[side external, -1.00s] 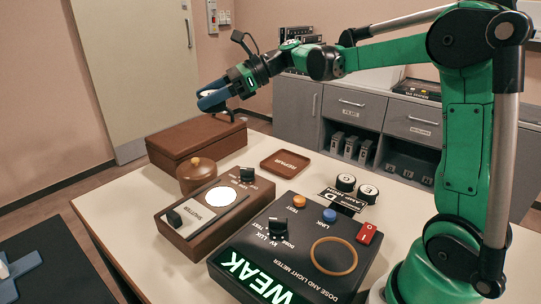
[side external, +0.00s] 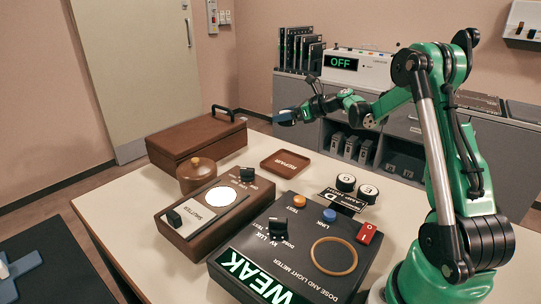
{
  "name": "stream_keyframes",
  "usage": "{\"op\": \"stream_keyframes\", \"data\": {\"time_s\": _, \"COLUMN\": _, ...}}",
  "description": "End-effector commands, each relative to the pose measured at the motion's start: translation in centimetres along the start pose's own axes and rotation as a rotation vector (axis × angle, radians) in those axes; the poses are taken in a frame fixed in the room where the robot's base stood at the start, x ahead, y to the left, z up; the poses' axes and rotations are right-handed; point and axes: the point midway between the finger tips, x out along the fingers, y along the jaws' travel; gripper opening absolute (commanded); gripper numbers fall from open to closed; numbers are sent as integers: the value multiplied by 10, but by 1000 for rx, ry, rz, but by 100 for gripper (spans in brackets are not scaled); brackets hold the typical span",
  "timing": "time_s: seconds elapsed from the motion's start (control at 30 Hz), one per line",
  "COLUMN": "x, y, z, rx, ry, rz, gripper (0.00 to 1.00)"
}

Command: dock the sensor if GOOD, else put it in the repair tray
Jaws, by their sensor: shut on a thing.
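My gripper (side external: 287,117) is beyond the repair tray, in front of the grey cabinets. Its fingers are small here, and it is shut on a small pale and blue-grey thing, likely the sensor, mostly hidden by the fingers. The shallow brown repair tray (side external: 306,163), labelled REPAIR, lies empty on the table. The black dose and light meter (side external: 318,204) shows WEAK in lit green letters (side external: 258,275). A tan ring (side external: 334,240) is marked on its top. I cannot tell which thing is the dock.
A brown shutter box (side external: 222,232) with a lit white disc stands left of the meter. Behind it are a round lidded pot (side external: 197,174) and a large brown case (side external: 188,143) with a black handle. Two round pieces (side external: 346,182) stand right of the tray. A white console (side external: 361,68) reads OFF.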

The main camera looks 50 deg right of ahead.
Motion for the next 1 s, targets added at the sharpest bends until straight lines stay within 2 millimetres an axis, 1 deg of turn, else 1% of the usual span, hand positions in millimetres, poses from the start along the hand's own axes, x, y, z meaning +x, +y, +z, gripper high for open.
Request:
{"op": "stream_keyframes", "data": {"time_s": 0.03, "x": 6, "y": 0, "z": -15, "rx": 0, "ry": 0, "rz": 1, "gripper": 0}}
{"op": "stream_keyframes", "data": {"time_s": 0.1, "x": 14, "y": 0, "z": -33, "rx": 0, "ry": 0, "rz": 1, "gripper": 0}}
{"op": "stream_keyframes", "data": {"time_s": 0.2, "x": 23, "y": 0, "z": -56, "rx": -1, "ry": 0, "rz": 1, "gripper": 0}}
{"op": "stream_keyframes", "data": {"time_s": 0.3, "x": 30, "y": 0, "z": -72, "rx": -1, "ry": 0, "rz": 2, "gripper": 0}}
{"op": "stream_keyframes", "data": {"time_s": 0.53, "x": 37, "y": 1, "z": -90, "rx": -1, "ry": 0, "rz": 2, "gripper": 0}}
{"op": "stream_keyframes", "data": {"time_s": 0.73, "x": 47, "y": 1, "z": -112, "rx": -1, "ry": 0, "rz": 2, "gripper": 0}}
{"op": "stream_keyframes", "data": {"time_s": 0.83, "x": 49, "y": 1, "z": -117, "rx": -1, "ry": 0, "rz": 2, "gripper": 0}}
{"op": "stream_keyframes", "data": {"time_s": 1.0, "x": 49, "y": 1, "z": -117, "rx": -1, "ry": 0, "rz": 2, "gripper": 0}}
